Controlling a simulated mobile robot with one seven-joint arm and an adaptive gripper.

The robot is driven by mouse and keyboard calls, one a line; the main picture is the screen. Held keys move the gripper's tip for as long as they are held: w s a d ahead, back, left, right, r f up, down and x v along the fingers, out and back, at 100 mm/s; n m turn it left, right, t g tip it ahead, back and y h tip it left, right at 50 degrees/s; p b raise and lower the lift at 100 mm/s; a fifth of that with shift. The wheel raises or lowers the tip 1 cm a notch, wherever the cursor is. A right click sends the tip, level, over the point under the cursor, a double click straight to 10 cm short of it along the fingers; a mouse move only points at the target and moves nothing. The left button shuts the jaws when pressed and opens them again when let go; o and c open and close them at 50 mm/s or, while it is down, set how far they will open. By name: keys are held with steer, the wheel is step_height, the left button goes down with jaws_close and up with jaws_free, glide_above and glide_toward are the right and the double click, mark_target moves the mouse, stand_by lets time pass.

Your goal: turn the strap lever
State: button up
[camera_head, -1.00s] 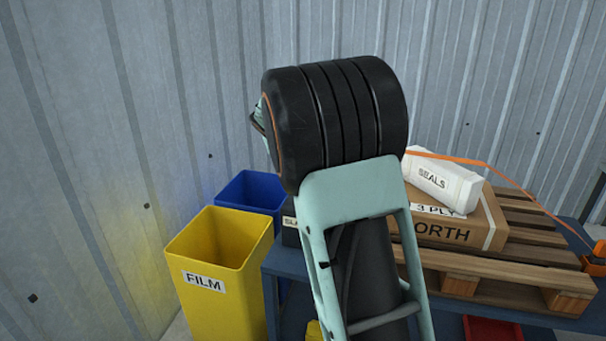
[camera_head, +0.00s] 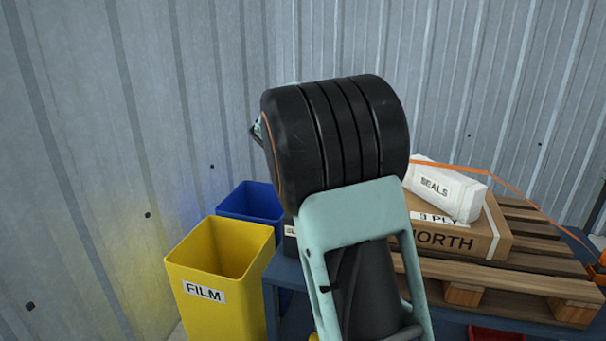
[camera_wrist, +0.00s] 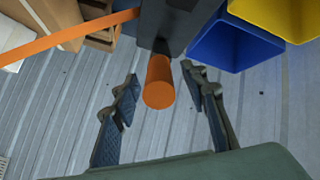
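In the wrist view an orange cylinder (camera_wrist: 159,84), which looks like the grip of the strap lever, points toward the camera in front of a dark upright block (camera_wrist: 172,25). An orange strap (camera_wrist: 70,35) runs from the left edge toward that block. My gripper (camera_wrist: 160,77) is open, with one dark finger on each side of the orange grip. I see a gap between the grip and each finger; whether the tips reach past it in depth I cannot tell. In the head view my arm hides the gripper and the lever; the strap (camera_head: 455,162) shows right of the arm.
A wooden pallet (camera_head: 480,280) on a blue table carries a cardboard box (camera_head: 498,228) and a white SEALS package (camera_head: 447,190). A yellow FILM bin (camera_head: 215,295) and a blue bin (camera_head: 250,203) stand left of the table. A corrugated wall (camera_head: 80,150) closes the back.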

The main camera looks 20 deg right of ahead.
steer(key=v, duration=1.2)
